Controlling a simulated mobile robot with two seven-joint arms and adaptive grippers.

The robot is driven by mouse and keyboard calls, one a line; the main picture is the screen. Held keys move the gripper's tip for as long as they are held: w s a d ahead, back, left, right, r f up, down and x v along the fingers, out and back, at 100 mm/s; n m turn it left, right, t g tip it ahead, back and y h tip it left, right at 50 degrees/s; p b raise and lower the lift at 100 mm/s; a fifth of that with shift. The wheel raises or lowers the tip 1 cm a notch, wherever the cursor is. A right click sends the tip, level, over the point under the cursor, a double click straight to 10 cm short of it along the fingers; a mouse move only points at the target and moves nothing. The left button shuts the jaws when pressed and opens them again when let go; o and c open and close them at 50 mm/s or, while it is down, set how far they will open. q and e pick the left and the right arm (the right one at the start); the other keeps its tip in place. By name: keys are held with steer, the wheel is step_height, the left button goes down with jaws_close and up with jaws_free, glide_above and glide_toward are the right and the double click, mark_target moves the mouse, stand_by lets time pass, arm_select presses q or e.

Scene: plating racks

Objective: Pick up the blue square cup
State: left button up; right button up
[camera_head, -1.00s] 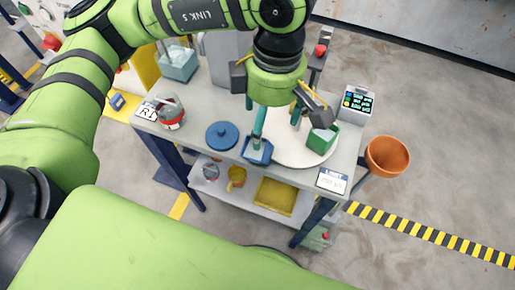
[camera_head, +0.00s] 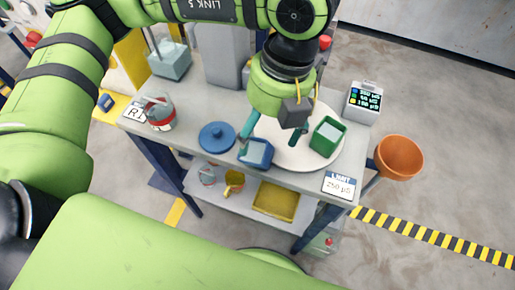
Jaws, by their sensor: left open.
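The blue square cup (camera_head: 258,154) stands upright near the front edge of the grey worktop, at the white round plate's left front side. My left gripper (camera_head: 268,143) comes down over it from behind, open and empty. One teal finger is at the cup's left rear edge and the other is to its right, over the plate. I cannot tell whether the left finger touches the cup. My right gripper is not in view.
A green square cup (camera_head: 326,136) stands on the white plate (camera_head: 285,160), right of my gripper. A blue round lid (camera_head: 217,137) lies to the left. A red-banded jar (camera_head: 161,115) and a label card (camera_head: 339,185) are also on the worktop. An orange pot (camera_head: 399,157) is at the right.

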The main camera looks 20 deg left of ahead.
mark_target(258, 158)
arm_select(q)
steer(key=f, duration=0.1)
steer(key=a+f+p, duration=0.1)
steer(key=f, duration=0.1)
steer(key=shift+s+a+f, duration=0.15)
steer(key=shift+s+f, duration=0.05)
steer(key=shift+f, duration=0.65)
steer(key=shift+s, duration=0.15)
jaws_close()
steer(key=shift+w, duration=0.25)
